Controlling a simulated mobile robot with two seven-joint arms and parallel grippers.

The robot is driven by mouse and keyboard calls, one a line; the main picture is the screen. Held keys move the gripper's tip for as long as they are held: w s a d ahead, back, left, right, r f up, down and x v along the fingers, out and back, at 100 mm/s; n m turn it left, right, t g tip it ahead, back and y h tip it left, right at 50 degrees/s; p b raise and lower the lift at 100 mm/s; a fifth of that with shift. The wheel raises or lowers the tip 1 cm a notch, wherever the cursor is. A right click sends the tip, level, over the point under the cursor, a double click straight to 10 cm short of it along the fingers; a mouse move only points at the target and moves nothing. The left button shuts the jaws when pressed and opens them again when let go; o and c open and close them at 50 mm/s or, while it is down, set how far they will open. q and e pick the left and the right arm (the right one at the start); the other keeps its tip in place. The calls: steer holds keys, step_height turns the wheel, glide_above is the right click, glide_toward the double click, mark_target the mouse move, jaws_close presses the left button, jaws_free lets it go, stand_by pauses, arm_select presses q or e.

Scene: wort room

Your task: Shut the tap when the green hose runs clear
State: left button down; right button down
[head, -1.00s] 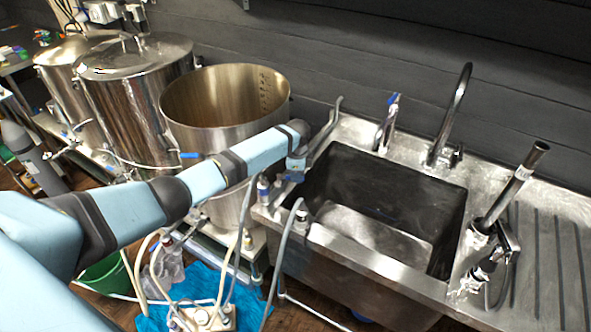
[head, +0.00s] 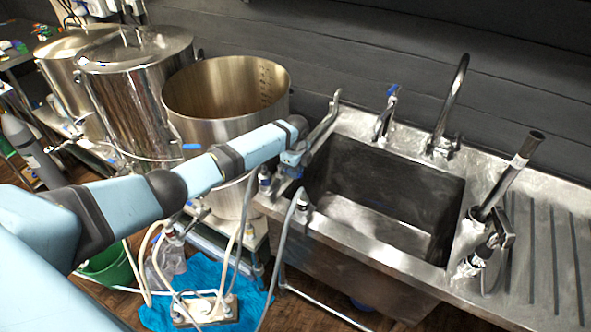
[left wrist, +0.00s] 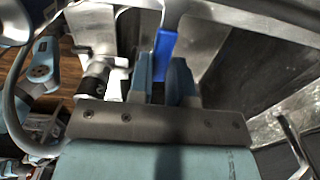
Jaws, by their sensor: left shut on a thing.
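My left gripper (head: 293,158) reaches in from the left to the sink's left rim. In the left wrist view its two fingers (left wrist: 163,82) are closed around a flat blue lever (left wrist: 164,48), which looks like the tap's handle. A metal and black fitting (left wrist: 97,80) sits just left of the fingers. In the head view the gripper hides the lever. I can make out no green hose; the hoses in view look grey (head: 276,262) and cream (head: 145,262). No flowing liquid can be made out. My right gripper is not in view.
The steel sink (head: 372,262) is empty-looking, with a curved faucet (head: 453,105) behind it. An open steel pot (head: 225,125) stands left of it. A green bucket (head: 108,268) and a blue cloth (head: 200,275) are on the floor. A black-topped pipe (head: 510,175) stands at right.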

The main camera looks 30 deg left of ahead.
arm_select(q)
steer(key=c, duration=1.1)
jaws_free()
steer(key=shift+o, duration=0.2)
steer(key=shift+r, duration=0.15)
step_height(320, 180, up, 14)
steer(key=b, duration=0.1)
steer(key=shift+f, duration=0.2)
steer(key=shift+s+f, duration=0.1)
steer(key=shift+s, duration=0.05)
